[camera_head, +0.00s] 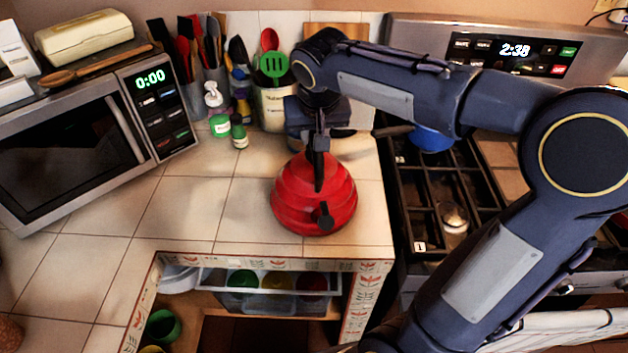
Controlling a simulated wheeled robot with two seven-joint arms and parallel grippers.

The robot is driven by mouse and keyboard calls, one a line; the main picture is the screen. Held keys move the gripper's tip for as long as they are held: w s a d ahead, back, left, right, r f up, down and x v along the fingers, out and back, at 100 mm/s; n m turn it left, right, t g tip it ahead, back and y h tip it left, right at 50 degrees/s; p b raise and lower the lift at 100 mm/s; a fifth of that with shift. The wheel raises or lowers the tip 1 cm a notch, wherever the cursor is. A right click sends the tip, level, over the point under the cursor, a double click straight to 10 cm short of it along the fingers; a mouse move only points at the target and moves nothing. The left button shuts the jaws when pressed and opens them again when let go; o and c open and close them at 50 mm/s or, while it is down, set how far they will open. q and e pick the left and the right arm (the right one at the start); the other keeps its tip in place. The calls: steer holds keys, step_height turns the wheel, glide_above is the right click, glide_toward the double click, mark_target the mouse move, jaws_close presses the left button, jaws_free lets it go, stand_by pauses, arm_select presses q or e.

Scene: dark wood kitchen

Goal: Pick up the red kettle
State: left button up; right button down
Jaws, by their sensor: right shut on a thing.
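The red kettle (287,207) stands upright on the tiled counter, with ridged sides and a dark spout or knob facing the front. My right gripper (318,182) comes down from above at the top of the kettle. It is shut on the kettle's dark handle, which is mostly hidden by the fingers. The kettle appears to rest on the tiles. My left gripper is not in view.
A microwave (70,150) stands at the left. The stove (440,205) with a blue pot (432,139) is at the right. Tiles left of the kettle are clear.

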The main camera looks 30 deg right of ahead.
stand_by(0.4)
steer(key=shift+w+r, duration=0.1)
steer(key=shift+r, duration=0.05)
steer(key=shift+r, duration=0.2)
